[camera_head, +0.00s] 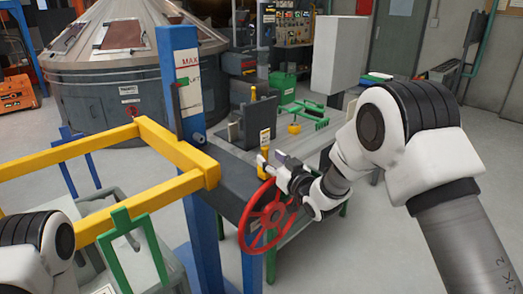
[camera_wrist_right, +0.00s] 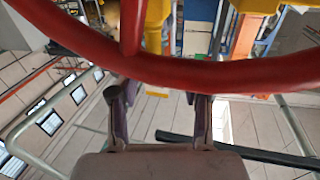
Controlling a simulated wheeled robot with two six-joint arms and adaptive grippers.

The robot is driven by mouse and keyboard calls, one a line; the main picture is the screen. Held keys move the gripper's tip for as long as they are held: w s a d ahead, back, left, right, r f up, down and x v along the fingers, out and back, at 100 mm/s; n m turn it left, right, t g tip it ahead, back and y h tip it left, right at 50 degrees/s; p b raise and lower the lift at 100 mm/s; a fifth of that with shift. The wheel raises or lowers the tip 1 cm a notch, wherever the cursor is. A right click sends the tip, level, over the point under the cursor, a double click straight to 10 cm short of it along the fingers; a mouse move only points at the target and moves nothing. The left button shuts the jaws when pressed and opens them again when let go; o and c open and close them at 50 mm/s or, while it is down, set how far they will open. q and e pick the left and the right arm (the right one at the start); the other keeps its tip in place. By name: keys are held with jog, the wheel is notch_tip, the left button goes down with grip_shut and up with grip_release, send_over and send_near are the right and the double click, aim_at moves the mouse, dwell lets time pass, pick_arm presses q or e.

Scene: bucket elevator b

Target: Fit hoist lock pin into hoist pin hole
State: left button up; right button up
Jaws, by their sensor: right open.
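A yellow upright piece with a white label (camera_head: 265,138), possibly the hoist lock pin, stands at the near end of the grey bench. My right gripper (camera_head: 272,165) is open close beside its lower part, above the red handwheel; I cannot tell whether they touch. In the right wrist view my open fingers (camera_wrist_right: 158,98) have nothing clearly between them. The red wheel rim (camera_wrist_right: 210,74) crosses just beyond them. A blue post (camera_head: 182,90) with a MAX label stands left of the gripper. I cannot make out the hoist pin hole. My left gripper is out of view.
The red handwheel (camera_head: 247,238) stands right under my right gripper. A yellow frame (camera_head: 110,150) juts out at left, with a green bracket (camera_head: 117,222) below it. Green tools (camera_head: 305,112) lie on the bench. Open floor (camera_head: 385,250) lies at right.

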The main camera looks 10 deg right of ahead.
aim_at(267, 151)
jog(key=shift+w+d+r+p, duration=0.15)
jog(key=shift+w+r+p, duration=0.55)
jog(key=shift+p, duration=0.25)
jog(key=shift+w+a+f, duration=0.2)
jog(key=shift+w+f, duration=0.1)
jog(key=shift+w, duration=0.3)
jog(key=shift+w+a+f, duration=0.2)
jog(key=shift+w+f, duration=0.05)
jog(key=shift+w, duration=0.35)
jog(key=shift+w+a+f, duration=0.1)
jog(key=shift+w+f, duration=0.1)
jog(key=shift+w, duration=0.05)
jog(key=shift+s+r, duration=0.25)
jog(key=shift+s, duration=0.1)
grip_shut()
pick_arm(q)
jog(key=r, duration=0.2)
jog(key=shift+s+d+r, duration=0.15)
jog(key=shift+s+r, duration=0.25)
pick_arm(e)
jog(key=shift+w+f, duration=0.1)
jog(key=shift+w, duration=0.05)
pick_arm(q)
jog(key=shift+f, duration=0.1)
